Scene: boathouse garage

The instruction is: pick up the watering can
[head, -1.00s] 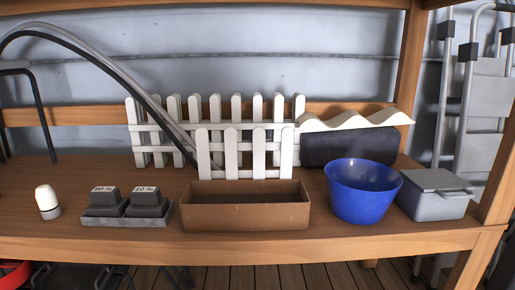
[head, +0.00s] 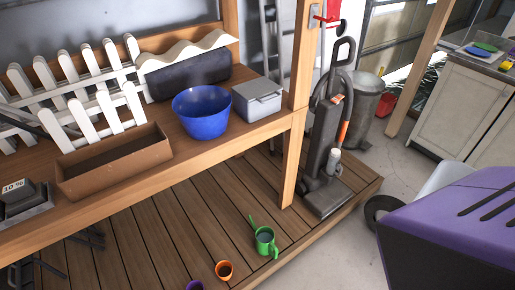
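A green watering can (head: 265,241) stands on the slatted wooden deck below the shelf, at the lower middle of the head view. Its spout points up and to the left. Neither of my grippers shows in the head view, so nothing can be told of how they stand to the can.
An orange cup (head: 224,270) and a partly cut-off purple cup (head: 194,286) are on the deck nearby. The shelf (head: 215,150) holds a blue bowl (head: 203,112), brown planter (head: 115,160) and grey box (head: 258,98). A vacuum cleaner (head: 322,160) stands right; a purple object (head: 450,235) fills the lower right.

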